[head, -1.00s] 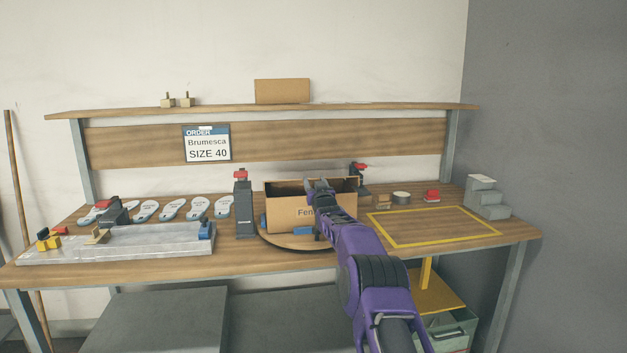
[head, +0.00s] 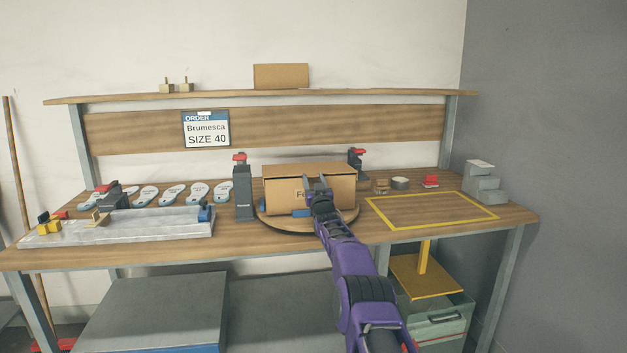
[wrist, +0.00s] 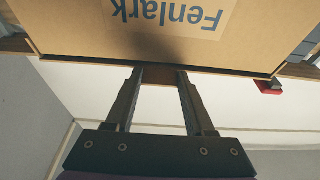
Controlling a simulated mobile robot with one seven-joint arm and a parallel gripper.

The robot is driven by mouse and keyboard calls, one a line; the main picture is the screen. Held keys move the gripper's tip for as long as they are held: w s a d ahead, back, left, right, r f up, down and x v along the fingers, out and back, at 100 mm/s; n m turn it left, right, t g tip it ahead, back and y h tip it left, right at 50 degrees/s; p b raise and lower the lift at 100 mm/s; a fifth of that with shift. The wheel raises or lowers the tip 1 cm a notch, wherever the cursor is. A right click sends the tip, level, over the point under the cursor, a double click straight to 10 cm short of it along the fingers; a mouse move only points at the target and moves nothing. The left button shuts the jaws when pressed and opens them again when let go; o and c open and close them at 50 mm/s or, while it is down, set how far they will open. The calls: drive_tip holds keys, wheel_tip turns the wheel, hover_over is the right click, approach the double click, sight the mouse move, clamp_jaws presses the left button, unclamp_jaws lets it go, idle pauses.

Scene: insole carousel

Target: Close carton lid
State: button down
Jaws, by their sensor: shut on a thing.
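The cardboard carton (head: 283,195) stands on the round wooden turntable (head: 352,219). Its front label is partly hidden by my gripper in the head view. In the wrist view the carton (wrist: 80,30) shows an upside-down "Fenlark" label. The lid (head: 308,170) lies across the carton's top, and its opening is covered. Whether the lid is fully flush I cannot tell. My gripper (head: 318,180) is at the carton's front upper edge. In the wrist view my gripper (wrist: 162,75) has a small brown piece of cardboard between its fingertips, seemingly the lid's front edge.
Dark posts with red tops (head: 243,190) (head: 356,160) stand left and behind the carton. Several insoles (head: 173,194) and a metal fixture (head: 130,232) are at left. A yellow-outlined area (head: 435,211) at right is empty. A grey stepped block (head: 484,182) stands at the right end.

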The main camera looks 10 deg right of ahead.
drive_tip(key=shift+f, duration=0.2)
drive_tip(key=c, duration=0.5)
unclamp_jaws()
drive_tip(key=shift+o, duration=1.3)
drive_tip(key=shift+r, duration=0.15)
drive_tip(key=v, duration=1.7)
drive_tip(key=shift+s+p, duration=0.2)
drive_tip(key=shift+p, duration=0.1)
